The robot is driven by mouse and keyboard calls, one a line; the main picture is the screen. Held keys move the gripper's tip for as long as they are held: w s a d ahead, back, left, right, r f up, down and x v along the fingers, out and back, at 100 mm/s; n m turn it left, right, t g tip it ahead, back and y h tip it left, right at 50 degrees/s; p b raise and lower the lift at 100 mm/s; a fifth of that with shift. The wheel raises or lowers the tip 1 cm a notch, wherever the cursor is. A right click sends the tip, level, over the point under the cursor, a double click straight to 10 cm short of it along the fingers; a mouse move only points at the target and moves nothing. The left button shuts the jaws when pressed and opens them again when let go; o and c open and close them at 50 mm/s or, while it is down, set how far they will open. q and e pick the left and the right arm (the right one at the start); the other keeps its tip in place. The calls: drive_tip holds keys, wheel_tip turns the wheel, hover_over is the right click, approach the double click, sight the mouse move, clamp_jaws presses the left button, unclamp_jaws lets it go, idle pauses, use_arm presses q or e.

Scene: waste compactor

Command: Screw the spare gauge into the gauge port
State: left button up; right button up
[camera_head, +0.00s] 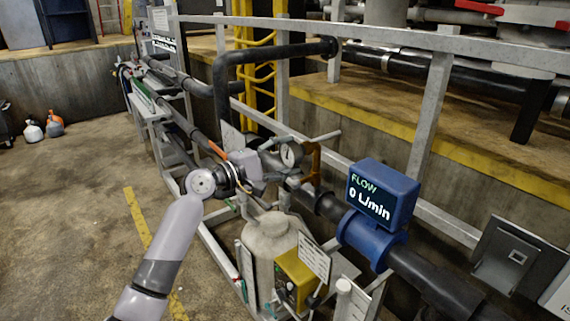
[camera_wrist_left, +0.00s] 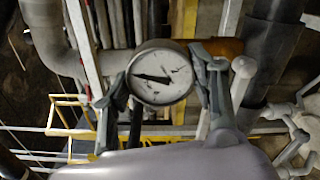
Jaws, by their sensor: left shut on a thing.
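The gauge (camera_wrist_left: 160,74) has a round white dial with a dark needle and a metal rim. In the left wrist view it sits between the two grey fingers of my left gripper (camera_wrist_left: 163,88), which is shut on it. In the head view the gauge (camera_head: 290,155) shows small, with my left gripper (camera_head: 275,165) at its left, beside the pipework. The gauge port cannot be made out; the gripper and pipes cover that area. I cannot tell whether the gauge touches a port. My right gripper is not in view.
A blue flow meter (camera_head: 382,195) reading "FLOW 0 L/min" stands on the dark pipe at the right. A pale tank (camera_head: 270,240) and a yellow box (camera_head: 296,280) are below the gripper. Grey rails (camera_head: 430,110) run behind. The floor at the left is open.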

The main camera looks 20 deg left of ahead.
use_arm(q)
drive_tip(key=shift+f+m+b, duration=0.1)
drive_tip(key=shift+m+b, duration=0.3)
drive_tip(key=shift+m, duration=0.2)
drive_tip(key=shift+m+b, duration=0.7)
drive_tip(key=shift+b, duration=0.15)
drive_tip(key=m+b, duration=0.2)
drive_tip(key=shift+f+m+b, duration=0.1)
drive_tip(key=shift+m+b, duration=0.2)
drive_tip(key=shift+b, duration=0.05)
drive_tip(key=shift+m+b, duration=0.4)
drive_tip(key=shift+m, duration=0.1)
drive_tip(key=shift+r, duration=0.2)
